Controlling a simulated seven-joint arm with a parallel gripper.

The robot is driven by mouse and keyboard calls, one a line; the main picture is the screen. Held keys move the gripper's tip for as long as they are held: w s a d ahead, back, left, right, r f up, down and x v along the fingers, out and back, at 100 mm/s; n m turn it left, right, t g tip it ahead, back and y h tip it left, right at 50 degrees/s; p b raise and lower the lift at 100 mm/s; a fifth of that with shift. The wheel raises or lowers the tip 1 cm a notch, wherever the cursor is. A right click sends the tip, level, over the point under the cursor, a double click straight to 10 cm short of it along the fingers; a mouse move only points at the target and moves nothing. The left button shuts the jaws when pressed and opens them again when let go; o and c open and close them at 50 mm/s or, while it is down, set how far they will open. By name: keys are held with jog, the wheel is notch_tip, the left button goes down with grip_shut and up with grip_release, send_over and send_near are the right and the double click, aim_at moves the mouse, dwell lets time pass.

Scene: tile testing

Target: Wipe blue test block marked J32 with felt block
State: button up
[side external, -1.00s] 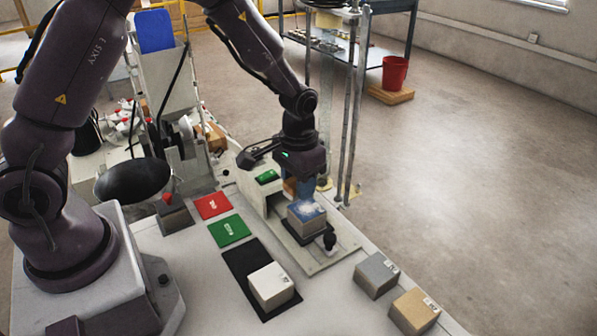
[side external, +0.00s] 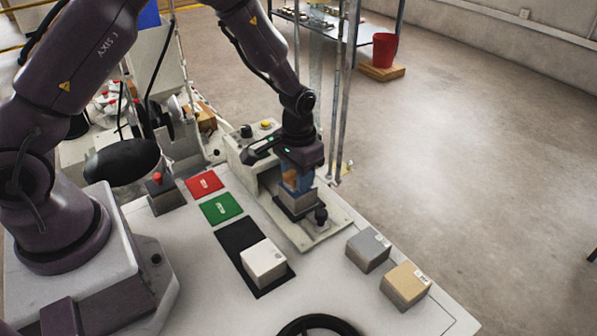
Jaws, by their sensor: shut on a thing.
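My gripper (side external: 298,172) points down over the fixture plate (side external: 322,232), shut on a small blue-and-brown piece that looks like the felt block (side external: 291,181). The felt block sits low over the test block (side external: 297,205), apparently touching its top. The test block's grey-beige side shows under it. Its blue top is mostly hidden by the felt and gripper, and I cannot read a J32 mark on it.
A white block (side external: 264,262) sits on a black pad (side external: 236,236). Grey (side external: 367,249) and tan (side external: 405,286) blocks stand at the right. Red (side external: 204,182) and green (side external: 221,208) pads lie left. A dark knob (side external: 321,215) stands beside the test block.

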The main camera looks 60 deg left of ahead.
jog(key=shift+s, duration=0.9)
jog(key=shift+w, duration=1.65)
jog(key=shift+s, duration=1.7)
jog(key=shift+w, duration=1.6)
jog(key=shift+r, duration=4.1)
